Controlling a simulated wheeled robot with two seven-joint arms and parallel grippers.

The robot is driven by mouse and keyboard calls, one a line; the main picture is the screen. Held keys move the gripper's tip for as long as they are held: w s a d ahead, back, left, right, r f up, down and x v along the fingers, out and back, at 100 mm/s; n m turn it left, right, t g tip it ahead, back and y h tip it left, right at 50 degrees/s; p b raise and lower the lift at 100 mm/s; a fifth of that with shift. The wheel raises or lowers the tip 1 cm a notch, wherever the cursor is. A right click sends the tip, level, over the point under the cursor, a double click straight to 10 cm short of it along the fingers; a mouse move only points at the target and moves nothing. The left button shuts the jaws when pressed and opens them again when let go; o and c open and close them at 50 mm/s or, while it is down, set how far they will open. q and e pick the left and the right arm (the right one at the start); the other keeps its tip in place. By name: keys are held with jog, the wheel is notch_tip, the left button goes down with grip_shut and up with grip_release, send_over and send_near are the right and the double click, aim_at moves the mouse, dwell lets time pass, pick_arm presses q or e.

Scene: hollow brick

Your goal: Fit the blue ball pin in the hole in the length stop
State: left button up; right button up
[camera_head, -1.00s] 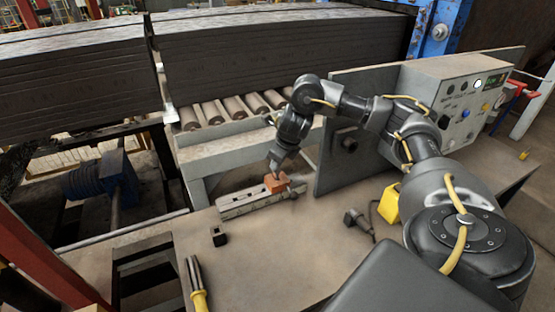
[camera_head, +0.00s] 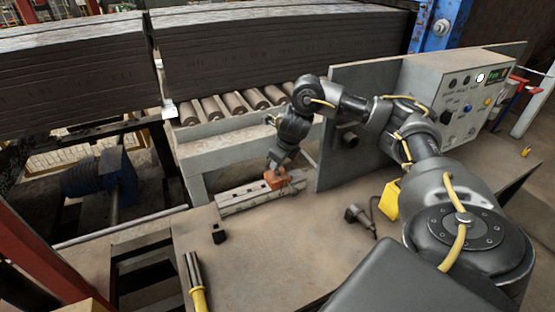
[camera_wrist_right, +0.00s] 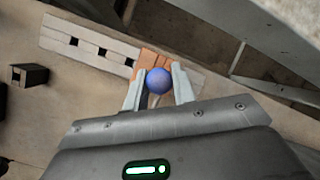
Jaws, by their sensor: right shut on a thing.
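My right gripper (camera_wrist_right: 158,84) is shut on the blue ball pin (camera_wrist_right: 159,80). The round blue head shows between the two fingertips in the right wrist view; its shank is hidden. I cannot tell which of these is the length stop. In the head view the gripper (camera_head: 275,168) is right at the orange block (camera_head: 279,181) on the grey bar (camera_head: 235,200). The pin's hole and any contact are hidden. My left gripper is out of view.
A grey upright plate (camera_head: 335,150) stands close to the right. Rollers (camera_head: 225,107) are behind. The table front of the bar is mostly clear.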

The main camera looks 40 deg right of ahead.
jog(key=shift+f+b, duration=0.5)
jog(key=shift+f, duration=0.25)
jog(key=o, duration=1)
jog(key=shift+o, duration=0.2)
jog(key=shift+r, duration=0.1)
jog(key=p+v, duration=0.5)
jog(key=v, duration=0.5)
jog(key=shift+s+r, duration=0.2)
jog(key=shift+r, duration=0.15)
